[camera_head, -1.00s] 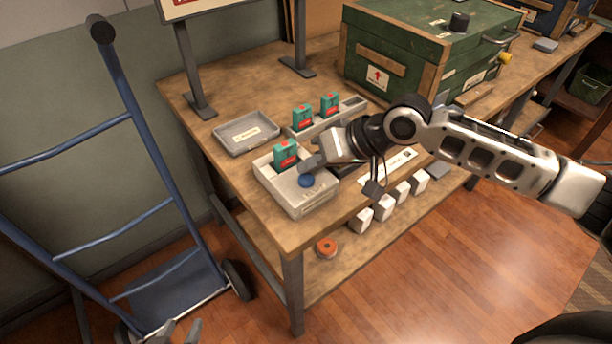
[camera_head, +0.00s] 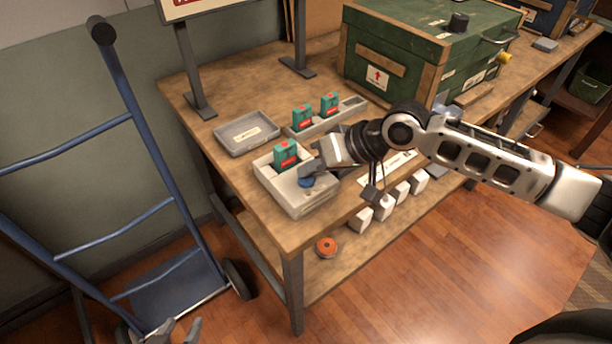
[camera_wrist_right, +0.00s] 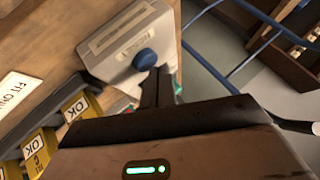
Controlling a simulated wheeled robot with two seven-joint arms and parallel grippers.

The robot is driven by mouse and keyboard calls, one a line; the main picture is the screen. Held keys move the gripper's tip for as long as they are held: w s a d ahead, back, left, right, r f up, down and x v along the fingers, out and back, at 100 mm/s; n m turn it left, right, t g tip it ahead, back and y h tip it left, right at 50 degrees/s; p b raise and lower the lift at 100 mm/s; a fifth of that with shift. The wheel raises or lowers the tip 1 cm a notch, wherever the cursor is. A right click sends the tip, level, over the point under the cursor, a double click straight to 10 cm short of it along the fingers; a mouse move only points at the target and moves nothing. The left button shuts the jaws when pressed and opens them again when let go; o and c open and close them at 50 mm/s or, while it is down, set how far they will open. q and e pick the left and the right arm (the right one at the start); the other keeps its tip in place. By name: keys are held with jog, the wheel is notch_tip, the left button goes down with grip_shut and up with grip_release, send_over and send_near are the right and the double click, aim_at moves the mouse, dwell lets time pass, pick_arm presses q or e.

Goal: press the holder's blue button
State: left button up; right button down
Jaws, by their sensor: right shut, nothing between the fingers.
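The grey holder (camera_head: 293,203) sits at the front left corner of the wooden workbench, with a teal item (camera_head: 286,155) upright in it. Its round blue button (camera_head: 306,182) is on the top near the front right; the right fingertips partly cover it in the head view. My right gripper (camera_head: 304,172) is shut and empty, its tips right at the button. In the right wrist view the fingertips (camera_wrist_right: 156,74) are at the near edge of the blue button (camera_wrist_right: 145,58); I cannot tell whether they touch. My left gripper (camera_head: 180,330) shows at the bottom edge, its fingers apart, far from the holder.
A shallow grey tray (camera_head: 246,133) and a rack (camera_head: 326,117) with two teal items stand behind the holder. A green crate (camera_head: 400,60) stands further back. White blocks (camera_head: 384,207) are in front at right. A blue hand truck (camera_head: 150,130) stands left of the bench.

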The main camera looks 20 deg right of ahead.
aim_at(312, 180)
jog(key=shift+f, duration=0.55)
dwell(0.5)
jog(key=shift+r+p, duration=0.95)
jog(key=shift+p, duration=0.2)
notch_tip(312, 180, up, 3)
jog(key=p, duration=0.3)
jog(key=shift+f, duration=0.1)
jog(key=shift+r+p, duration=0.8)
jog(key=shift+r, duration=0.35)
